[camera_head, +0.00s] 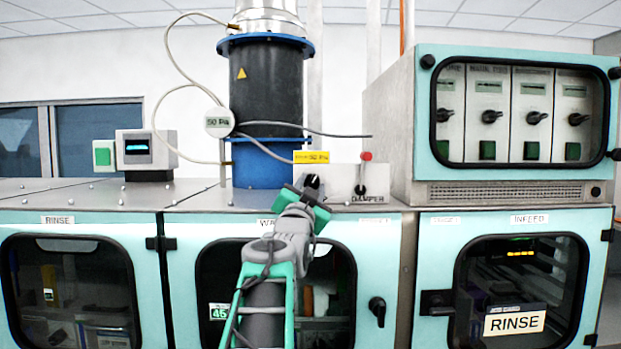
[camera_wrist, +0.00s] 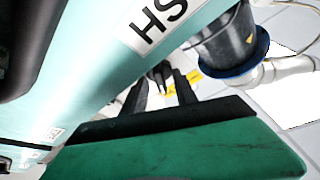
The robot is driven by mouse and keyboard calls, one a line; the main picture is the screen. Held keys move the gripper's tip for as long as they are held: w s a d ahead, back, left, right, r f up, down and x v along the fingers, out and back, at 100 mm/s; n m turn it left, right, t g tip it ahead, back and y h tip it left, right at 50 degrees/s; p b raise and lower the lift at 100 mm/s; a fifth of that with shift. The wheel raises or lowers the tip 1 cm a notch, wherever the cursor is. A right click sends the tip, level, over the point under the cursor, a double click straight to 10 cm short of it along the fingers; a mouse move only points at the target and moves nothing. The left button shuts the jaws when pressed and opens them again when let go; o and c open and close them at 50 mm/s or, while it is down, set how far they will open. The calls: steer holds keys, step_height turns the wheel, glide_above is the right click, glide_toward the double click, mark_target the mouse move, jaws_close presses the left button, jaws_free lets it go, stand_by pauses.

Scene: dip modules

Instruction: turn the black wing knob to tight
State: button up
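A black knob (camera_head: 312,181) sits on a pale panel at the foot of the blue-flanged duct, partly hidden by my gripper. In the wrist view a dark piece that looks like this knob (camera_wrist: 159,76) shows beyond and between my fingers. My gripper (camera_head: 308,190) is at the knob from the front, over the upper edge of the WASH door. In the wrist view its two dark fingers (camera_wrist: 158,92) stand apart, with the green hand below them. I cannot tell whether the fingers touch the knob. Its tight mark is not readable.
A red-tipped damper lever (camera_head: 361,180) stands close right of the knob. A yellow 50 Pa label (camera_head: 311,157) is just above. The duct (camera_head: 273,90) and a gauge (camera_head: 218,122) with hoses rise to the left. A switch cabinet (camera_head: 517,110) stands right. A black door handle (camera_head: 377,310) is below.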

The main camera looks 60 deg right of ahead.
steer(key=shift+d, duration=0.15)
jaws_close()
stand_by(0.5)
